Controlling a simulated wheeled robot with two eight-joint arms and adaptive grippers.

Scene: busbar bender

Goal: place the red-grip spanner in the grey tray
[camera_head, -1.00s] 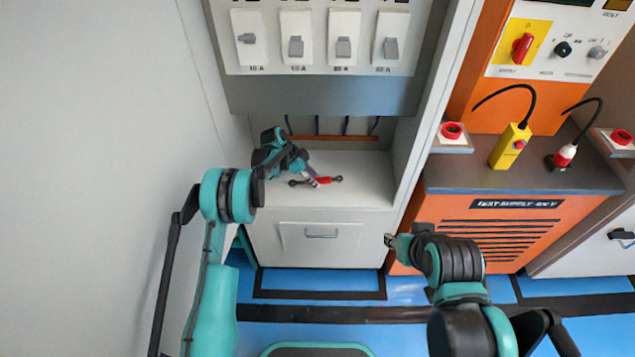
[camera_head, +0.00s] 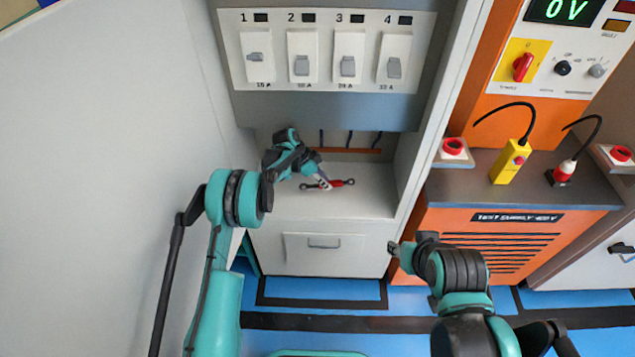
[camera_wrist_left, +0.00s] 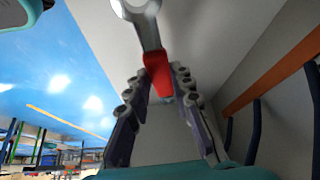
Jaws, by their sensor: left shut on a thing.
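The red-grip spanner (camera_head: 338,183) is in my left gripper (camera_head: 323,182), at the white shelf inside the cabinet. Its two metal ends stick out left and right of the fingers, and the right end sits a little higher in the head view. I cannot tell how far the spanner is from the shelf. My right gripper (camera_head: 394,248) is in front of the cabinet, apart from the spanner; its jaws are too small to read. I see no grey tray.
The white shelf (camera_head: 375,200) is otherwise bare, above a drawer with a handle (camera_head: 324,242). A switch panel (camera_head: 325,50) overhangs it. The cabinet's right wall and a left wall (camera_head: 100,150) bound the space. An orange power unit (camera_head: 490,250) stands right.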

